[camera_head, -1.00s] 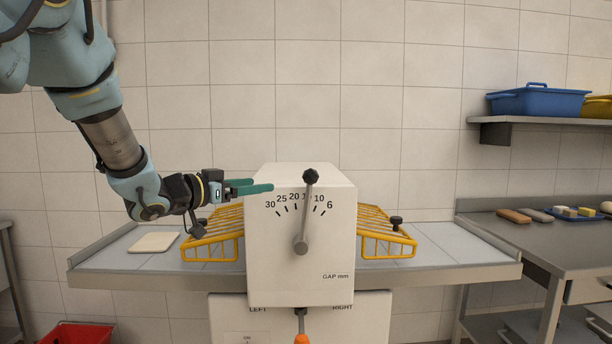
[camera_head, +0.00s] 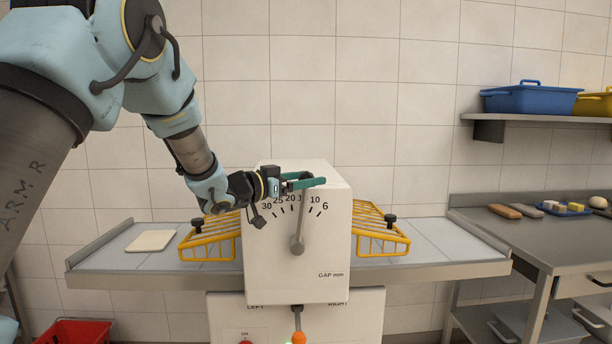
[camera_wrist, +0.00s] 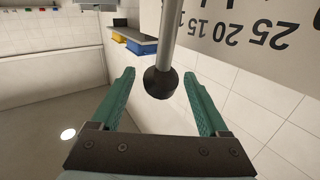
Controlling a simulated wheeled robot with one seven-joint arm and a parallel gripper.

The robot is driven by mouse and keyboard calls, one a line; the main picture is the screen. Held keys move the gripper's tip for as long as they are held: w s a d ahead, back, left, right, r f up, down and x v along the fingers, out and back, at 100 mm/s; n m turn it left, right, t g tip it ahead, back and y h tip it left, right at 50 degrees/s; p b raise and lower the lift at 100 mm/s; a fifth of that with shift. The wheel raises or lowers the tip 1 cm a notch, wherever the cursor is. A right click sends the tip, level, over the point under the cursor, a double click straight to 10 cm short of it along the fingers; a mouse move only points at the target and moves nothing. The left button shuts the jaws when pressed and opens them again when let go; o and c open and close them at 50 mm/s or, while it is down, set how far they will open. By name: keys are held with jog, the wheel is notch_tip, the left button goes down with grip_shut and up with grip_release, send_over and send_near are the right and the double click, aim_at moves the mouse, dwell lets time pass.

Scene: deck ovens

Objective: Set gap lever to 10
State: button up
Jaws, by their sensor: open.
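The gap lever (camera_head: 298,230) is a grey rod on the front of a white machine housing (camera_head: 320,262). It points up and slightly right, covering part of the 15 mark, left of the 10. Its black ball knob (camera_wrist: 161,83) shows in the wrist view between the two green fingers of my gripper (camera_wrist: 160,76), with space on both sides. In the head view my gripper (camera_head: 317,180) reaches in from the left at the lever's top and mostly hides the knob. My gripper is open and holds nothing.
Yellow wire guards (camera_head: 208,240) flank the housing above a grey conveyor bed (camera_head: 440,250). A pale flat slab (camera_head: 151,240) lies at left. An orange-tipped lever (camera_head: 299,338) hangs below the housing. A steel table (camera_head: 500,235) and a shelf with a blue bin (camera_head: 530,100) stand at right.

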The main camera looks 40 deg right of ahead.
jog(key=shift+d, duration=0.1)
grip_shut()
dwell(0.7)
dwell(0.7)
